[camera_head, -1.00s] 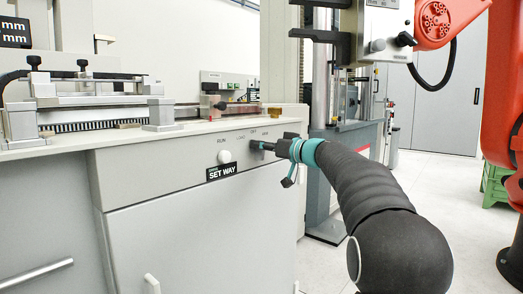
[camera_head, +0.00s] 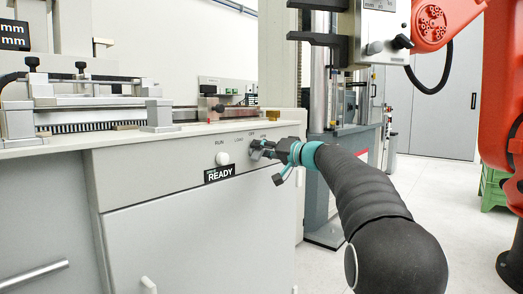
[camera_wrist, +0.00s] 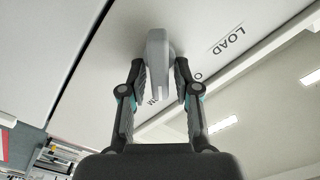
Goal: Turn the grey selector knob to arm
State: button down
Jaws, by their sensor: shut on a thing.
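The grey selector knob (camera_wrist: 157,50) stands out from the cabinet front in the wrist view, between my two fingers. My gripper (camera_wrist: 160,85) is shut on it. The LOAD label shows to the right of the knob, and part of another label, ending in M, is partly hidden behind the fingers. In the head view my gripper (camera_head: 264,149) is at the panel's right end, tilted about its axis, and mostly hides the knob. The small black display (camera_head: 219,174) on the panel reads READY.
A round white RUN button (camera_head: 222,158) sits left of my gripper, above the display. A bench rig (camera_head: 100,100) stands on the cabinet top. A red machine arm (camera_head: 495,120) and a column are at the right, with open floor between.

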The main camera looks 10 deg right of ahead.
dwell(0.3)
jog(key=c, duration=1.1)
grip_release()
jog(key=shift+s+d, duration=0.1)
jog(key=v, duration=1.2)
